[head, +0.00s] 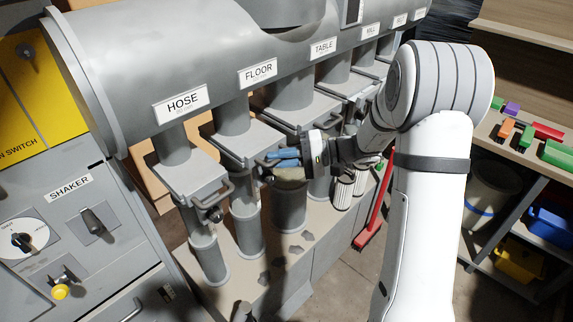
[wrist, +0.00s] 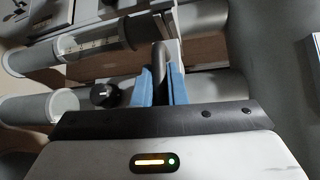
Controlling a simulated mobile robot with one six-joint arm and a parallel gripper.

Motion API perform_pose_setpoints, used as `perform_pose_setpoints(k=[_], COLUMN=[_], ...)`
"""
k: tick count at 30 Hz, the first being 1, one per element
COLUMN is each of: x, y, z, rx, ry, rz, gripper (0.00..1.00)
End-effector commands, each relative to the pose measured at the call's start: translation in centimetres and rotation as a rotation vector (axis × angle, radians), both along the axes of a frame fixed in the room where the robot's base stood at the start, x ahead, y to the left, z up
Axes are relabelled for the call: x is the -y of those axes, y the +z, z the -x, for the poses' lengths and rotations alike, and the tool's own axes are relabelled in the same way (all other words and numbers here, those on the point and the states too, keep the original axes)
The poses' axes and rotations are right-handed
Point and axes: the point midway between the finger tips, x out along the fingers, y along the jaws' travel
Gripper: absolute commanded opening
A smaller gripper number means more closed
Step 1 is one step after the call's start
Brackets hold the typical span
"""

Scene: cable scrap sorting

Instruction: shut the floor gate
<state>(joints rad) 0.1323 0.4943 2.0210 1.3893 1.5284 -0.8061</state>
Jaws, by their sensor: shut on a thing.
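The floor gate (head: 243,143) is a grey slide plate in the pipe under the FLOOR label (head: 258,71). Its dark bar handle sits at its front right side. My gripper (head: 273,157) reaches in from the right, with its blue fingers at that handle. In the wrist view, the blue fingers of my gripper (wrist: 160,85) are shut on the dark handle (wrist: 160,55), which stands between them. The fingers hide part of the handle in the head view. I cannot tell how far the plate is slid in.
The hose gate (head: 190,175) with its own handle is close on the left, and the table gate (head: 300,107) is on the right. A dark knob (wrist: 104,95) shows left of my fingers in the wrist view. A shaker panel (head: 80,230) stands at far left. A red broom (head: 368,238) leans at right.

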Motion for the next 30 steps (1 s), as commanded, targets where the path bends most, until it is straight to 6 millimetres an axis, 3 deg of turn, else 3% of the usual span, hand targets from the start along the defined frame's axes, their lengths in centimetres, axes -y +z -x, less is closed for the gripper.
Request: perform_pose_setpoints(k=[4,5,13,22,30], x=[0.1,0.1,0.4,1.0,5.3], y=[0.4,0.4,0.3,0.2,0.7], z=[-0.3,-0.3,-0.3,-0.3,-0.2], rx=[0.007,0.007,0.006,0.005,0.006], ry=[-0.009,-0.010,-0.013,-0.014,-0.017], rz=[-0.005,-0.004,-0.003,-0.002,-0.002], gripper=[0.00,0.13,0.34,0.34,0.34])
